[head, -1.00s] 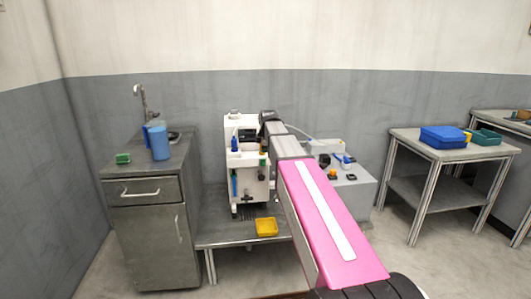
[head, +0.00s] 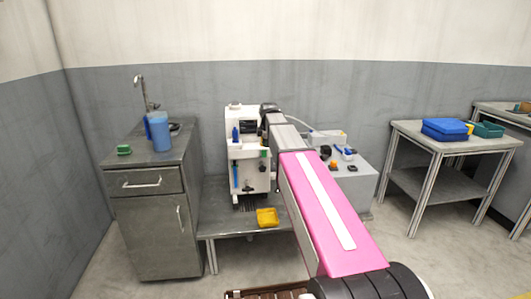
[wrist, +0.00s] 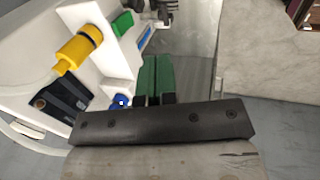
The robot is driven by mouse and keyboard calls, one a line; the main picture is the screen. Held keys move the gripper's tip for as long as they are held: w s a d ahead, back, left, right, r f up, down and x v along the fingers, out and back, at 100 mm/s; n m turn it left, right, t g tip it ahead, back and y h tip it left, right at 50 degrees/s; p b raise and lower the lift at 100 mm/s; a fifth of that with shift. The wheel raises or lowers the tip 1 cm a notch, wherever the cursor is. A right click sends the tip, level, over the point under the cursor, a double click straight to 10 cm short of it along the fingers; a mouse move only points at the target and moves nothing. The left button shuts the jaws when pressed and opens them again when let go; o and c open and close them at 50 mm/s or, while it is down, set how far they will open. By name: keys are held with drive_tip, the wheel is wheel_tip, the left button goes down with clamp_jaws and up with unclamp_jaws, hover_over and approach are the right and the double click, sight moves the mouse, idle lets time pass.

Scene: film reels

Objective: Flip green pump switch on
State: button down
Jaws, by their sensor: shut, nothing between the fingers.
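The white pump machine (head: 238,160) stands on the low grey table, partly hidden by my arm. In the wrist view, a small green part (wrist: 122,23) sits on the white housing (wrist: 105,12), beyond a yellow cylinder (wrist: 80,42); it may be the green switch, but its position cannot be read. My gripper (wrist: 152,62) is shut and empty, its two green fingers side by side. It is beside the machine, with the green part up and to the left of the fingertips and apart from them in the picture. In the head view, the gripper cannot be made out clearly.
A yellow tray (head: 267,217) lies on the low table in front of the machine. A grey cabinet (head: 150,215) with a blue jug (head: 159,131) stands left. A grey box with knobs (head: 355,180) is right of my arm. A side table (head: 405,134) holds blue and green containers.

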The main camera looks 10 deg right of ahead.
sight(265, 155)
drive_tip(key=shift+w+f, duration=1.15)
drive_tip(key=shift+f, duration=0.5)
drive_tip(key=shift+w+f, duration=1.2)
drive_tip(key=shift+f, duration=0.5)
drive_tip(key=shift+w+f, duration=1.15)
drive_tip(key=shift+f, duration=0.5)
drive_tip(key=shift+w+f+t, duration=0.15)
drive_tip(key=shift+w+t, duration=0.05)
drive_tip(key=shift+t, duration=0.3)
